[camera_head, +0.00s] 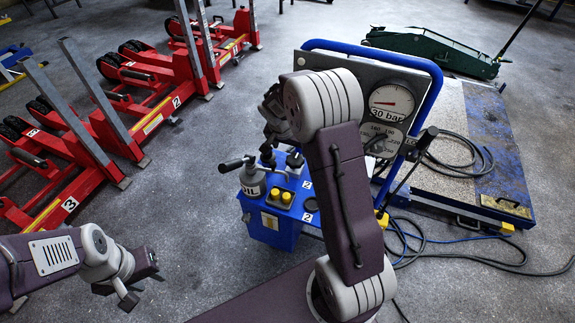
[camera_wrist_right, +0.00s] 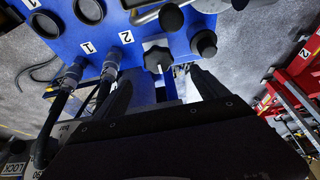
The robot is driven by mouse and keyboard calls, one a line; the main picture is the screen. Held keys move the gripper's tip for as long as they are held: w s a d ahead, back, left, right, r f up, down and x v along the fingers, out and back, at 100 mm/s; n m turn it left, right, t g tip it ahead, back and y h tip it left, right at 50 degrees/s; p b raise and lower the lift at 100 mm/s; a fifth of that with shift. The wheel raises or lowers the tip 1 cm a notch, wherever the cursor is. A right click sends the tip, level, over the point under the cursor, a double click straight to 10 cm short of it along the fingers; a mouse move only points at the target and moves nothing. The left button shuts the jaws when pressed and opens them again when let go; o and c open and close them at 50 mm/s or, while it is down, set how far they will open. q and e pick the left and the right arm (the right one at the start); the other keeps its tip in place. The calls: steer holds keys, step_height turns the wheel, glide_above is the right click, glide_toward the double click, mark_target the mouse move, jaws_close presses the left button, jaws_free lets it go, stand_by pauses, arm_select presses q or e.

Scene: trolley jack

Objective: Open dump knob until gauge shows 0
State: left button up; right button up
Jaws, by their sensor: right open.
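A black lobed knob (camera_wrist_right: 158,60) shows in the right wrist view on the blue pump unit, between and just beyond my right fingers; no label on it is readable, so I cannot confirm it is the dump knob. My right gripper (camera_wrist_right: 160,88) is open, with a dark finger on either side and no visible grip on the knob. In the head view my right arm hides much of its gripper and the panel. The gauge (camera_head: 391,103), marked 30 bar, has a red needle pointing left; its value is unreadable. My left gripper (camera_head: 140,282) is open and empty at lower left.
The blue pump unit (camera_head: 270,228) has a black-ended lever and yellow caps (camera_head: 281,196). Two hose fittings (camera_wrist_right: 90,68) sit left of the knob in the wrist view. Red jacks (camera_head: 85,145) stand left; a green trolley jack (camera_head: 435,48) is behind. Hoses cross the floor right.

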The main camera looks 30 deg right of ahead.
mark_target(295, 160)
steer(key=x, duration=0.3)
steer(key=b+x, duration=0.1)
steer(key=x, duration=0.5)
steer(key=shift+s+d+f+b, duration=0.15)
steer(key=shift+f+b, duration=0.15)
steer(key=shift+f, duration=0.15)
steer(key=c, duration=1.4)
arm_select(q)
step_height(295, 160, down, 2)
steer(key=shift+f, duration=0.1)
arm_select(e)
steer(key=shift+o, duration=0.2)
